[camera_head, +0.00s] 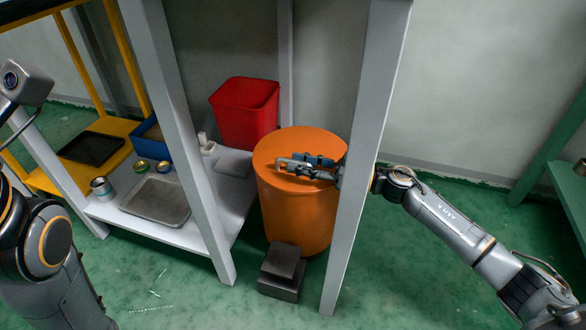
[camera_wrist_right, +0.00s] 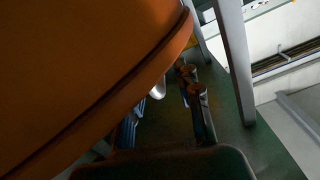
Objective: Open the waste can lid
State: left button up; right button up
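The orange waste can (camera_head: 297,211) stands on the floor behind a grey table leg. Its round lid (camera_head: 287,146) looks flat and closed in the head view. A dark stepped block (camera_head: 282,272) sits at the can's front base. My right gripper (camera_head: 306,164) reaches in behind the leg and appears just over the lid; I cannot tell whether it touches. In the right wrist view, the orange can (camera_wrist_right: 80,70) fills the left side, with fingers apart at its edge and nothing visible between them. My left arm shows at the left edge; its gripper is out of view.
The grey table leg (camera_head: 362,160) crosses in front of my right forearm. A low shelf (camera_head: 215,225) left of the can holds a red bin (camera_head: 245,112), a grey tray (camera_head: 157,199) and small tins. Green floor is open in front.

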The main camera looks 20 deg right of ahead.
jog(key=shift+x, duration=1.05)
grip_shut()
